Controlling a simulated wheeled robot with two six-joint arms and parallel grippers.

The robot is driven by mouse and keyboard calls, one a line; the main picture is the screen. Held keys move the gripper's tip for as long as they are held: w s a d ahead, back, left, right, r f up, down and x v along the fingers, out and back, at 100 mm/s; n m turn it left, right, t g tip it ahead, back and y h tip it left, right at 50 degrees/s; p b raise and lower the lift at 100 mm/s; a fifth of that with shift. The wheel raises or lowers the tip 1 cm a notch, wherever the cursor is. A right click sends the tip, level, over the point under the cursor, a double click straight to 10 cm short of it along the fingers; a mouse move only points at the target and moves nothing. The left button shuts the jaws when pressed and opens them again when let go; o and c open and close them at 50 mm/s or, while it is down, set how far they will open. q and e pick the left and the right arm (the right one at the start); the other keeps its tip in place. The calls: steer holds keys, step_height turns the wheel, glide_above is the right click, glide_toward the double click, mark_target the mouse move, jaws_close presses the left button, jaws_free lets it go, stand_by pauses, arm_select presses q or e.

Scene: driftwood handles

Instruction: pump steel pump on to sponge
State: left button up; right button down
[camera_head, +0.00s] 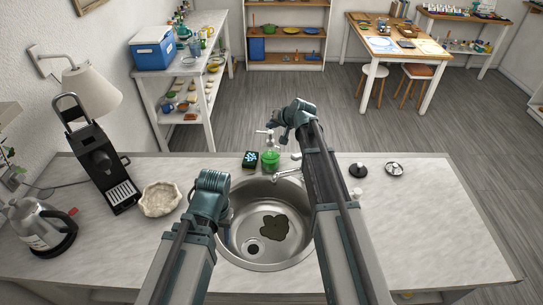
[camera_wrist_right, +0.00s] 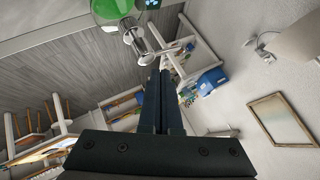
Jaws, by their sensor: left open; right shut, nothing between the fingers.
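A green soap bottle (camera_head: 270,159) with a steel pump (camera_head: 267,137) on top stands behind the sink. The dark sponge (camera_head: 250,159), with pale blue marks, lies just left of the bottle. My right gripper (camera_head: 272,126) is shut and empty, close to the pump head. In the right wrist view the shut fingertips (camera_wrist_right: 163,68) show right by the steel pump (camera_wrist_right: 137,38), with the green bottle (camera_wrist_right: 112,8) at the top edge; I cannot tell whether they touch. My left gripper (camera_head: 212,190) is open over the sink's left edge, its fingertips mostly hidden.
The steel sink (camera_head: 262,255) holds a dark greenish patch near the drain. The faucet (camera_head: 288,174) is right of the bottle. A stone-like bowl (camera_head: 160,199), a coffee machine (camera_head: 108,170) and a kettle (camera_head: 42,228) stand left. Two small dark-topped items lie right. The right counter is mostly free.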

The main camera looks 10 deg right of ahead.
mark_target(271, 134)
steer(key=shift+f, duration=0.35)
steer(key=shift+f+b, duration=0.9)
steer(key=shift+b, duration=0.25)
stand_by(0.7)
steer(key=shift+r, duration=0.15)
steer(key=shift+r+p, duration=1.25)
steer(key=shift+p, duration=0.2)
step_height(271, 134, up, 6)
steer(key=p, duration=0.6)
